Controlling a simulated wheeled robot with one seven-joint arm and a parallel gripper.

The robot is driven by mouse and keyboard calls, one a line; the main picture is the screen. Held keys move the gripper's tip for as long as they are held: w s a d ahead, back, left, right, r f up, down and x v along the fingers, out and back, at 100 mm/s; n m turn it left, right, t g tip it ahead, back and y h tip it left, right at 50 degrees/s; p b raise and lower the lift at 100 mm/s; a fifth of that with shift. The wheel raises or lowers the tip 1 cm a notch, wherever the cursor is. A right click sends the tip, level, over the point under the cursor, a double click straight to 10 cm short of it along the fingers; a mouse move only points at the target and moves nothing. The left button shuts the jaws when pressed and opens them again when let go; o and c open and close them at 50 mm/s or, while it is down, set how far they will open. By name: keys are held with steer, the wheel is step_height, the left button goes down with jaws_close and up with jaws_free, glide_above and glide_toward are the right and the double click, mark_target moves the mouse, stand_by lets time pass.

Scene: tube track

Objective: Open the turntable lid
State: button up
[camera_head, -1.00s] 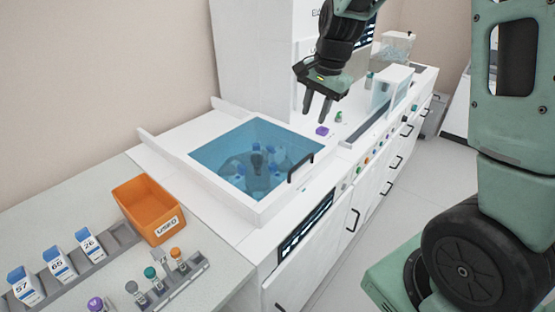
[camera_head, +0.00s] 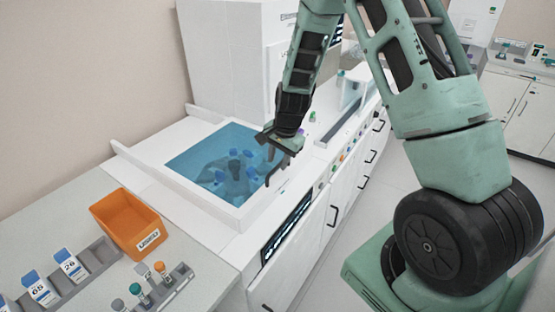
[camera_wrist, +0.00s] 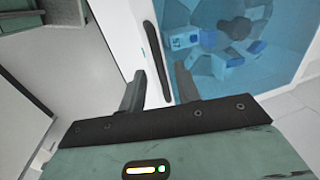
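My gripper (camera_head: 272,180) is just above that front edge, pointing down. In the wrist view, its fingers (camera_wrist: 158,85) are apart, with the handle between and beyond them. I see no clear contact.
An orange bin (camera_head: 128,222) labelled USED and a grey rack (camera_head: 82,268) with labelled boxes stand on the left bench. A small rack (camera_head: 165,290) holds several capped tubes. A tall white cabinet (camera_head: 225,60) stands behind the turntable. Floor is clear at the right.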

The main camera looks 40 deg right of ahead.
steer(key=shift+w+a+f, duration=0.1)
steer(key=shift+f, duration=0.65)
jaws_close()
